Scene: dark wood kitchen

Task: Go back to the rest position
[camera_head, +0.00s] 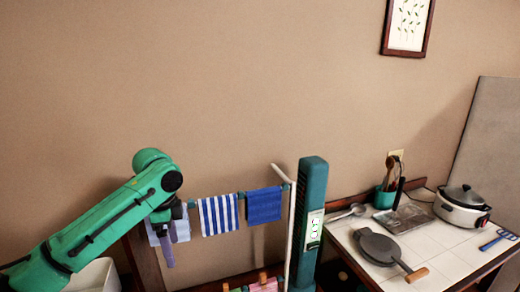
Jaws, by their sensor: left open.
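My left arm, green with dark joints, reaches in from the lower left. My left gripper (166,228) hangs down at the arm's end, in front of the left part of a towel rail. It is small and dark here; its jaws are open and I see nothing held in them. A pale cloth (180,231) hangs right behind it, partly covered by it; I cannot tell whether they touch. My right gripper is not in view.
A striped towel (218,214) and a blue towel (264,205) hang right of the gripper. A tall teal post (310,220) stands beyond them. The tiled counter (440,262) at right holds a round pan (377,246) and a white cooker (462,207).

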